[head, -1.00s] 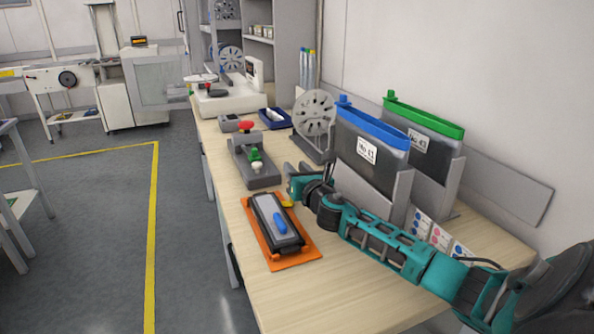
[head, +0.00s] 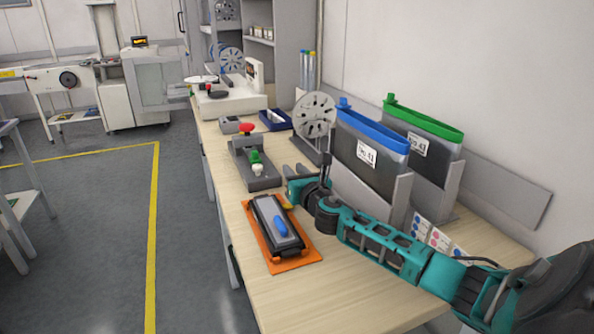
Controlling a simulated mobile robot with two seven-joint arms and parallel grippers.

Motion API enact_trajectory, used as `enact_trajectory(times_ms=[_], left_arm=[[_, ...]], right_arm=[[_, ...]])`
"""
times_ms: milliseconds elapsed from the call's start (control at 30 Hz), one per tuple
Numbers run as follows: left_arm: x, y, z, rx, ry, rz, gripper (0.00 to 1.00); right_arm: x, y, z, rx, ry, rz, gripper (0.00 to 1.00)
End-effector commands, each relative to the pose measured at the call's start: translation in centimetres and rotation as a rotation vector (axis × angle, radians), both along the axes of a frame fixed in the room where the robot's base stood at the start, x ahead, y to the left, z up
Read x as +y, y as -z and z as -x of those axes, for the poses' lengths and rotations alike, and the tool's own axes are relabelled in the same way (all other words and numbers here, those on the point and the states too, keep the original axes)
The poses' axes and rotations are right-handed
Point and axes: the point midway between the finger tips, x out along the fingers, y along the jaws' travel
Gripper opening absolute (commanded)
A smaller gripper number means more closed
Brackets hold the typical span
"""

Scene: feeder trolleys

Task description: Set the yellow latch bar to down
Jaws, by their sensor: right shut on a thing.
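The orange fixture plate (head: 297,262) lies on the bench, with a black and grey block (head: 270,222) on it that carries a blue oblong piece (head: 281,226). The yellow latch bar (head: 287,206) shows as a small yellow bit at the plate's far right corner. Most of it is hidden, so I cannot tell how it is set. My right gripper (head: 291,188) is at the bar, its arm reaching in from the right. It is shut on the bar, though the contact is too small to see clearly. My left gripper is not in view.
A grey fixture with red and green knobs (head: 258,180) stands just beyond. A grey reel (head: 314,116) and two tall bins with blue (head: 372,128) and green (head: 425,120) rims stand close behind my right arm. The bench's front part is clear.

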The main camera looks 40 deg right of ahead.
Motion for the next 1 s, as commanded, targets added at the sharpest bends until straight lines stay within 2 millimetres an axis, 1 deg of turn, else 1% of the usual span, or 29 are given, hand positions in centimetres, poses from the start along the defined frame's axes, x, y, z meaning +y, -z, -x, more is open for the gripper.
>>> enact_trajectory(times_ms=[33,267,500,700,1000], left_arm=[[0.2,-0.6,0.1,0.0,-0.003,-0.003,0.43],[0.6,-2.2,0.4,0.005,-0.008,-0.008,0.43],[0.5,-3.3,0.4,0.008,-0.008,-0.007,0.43],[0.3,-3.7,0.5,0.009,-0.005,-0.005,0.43],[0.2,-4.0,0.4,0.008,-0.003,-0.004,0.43]], right_arm=[[0.2,-0.5,-0.1,0.01,0.0,0.029,0.0],[1.6,-1.1,-0.5,0.056,0.0,0.176,0.0],[3.3,-1.2,-1.1,0.052,-0.002,0.166,0.0],[4.4,-1.0,-1.3,0.052,-0.005,0.162,0.0],[5.1,-0.7,-1.5,0.055,-0.008,0.159,0.0]])
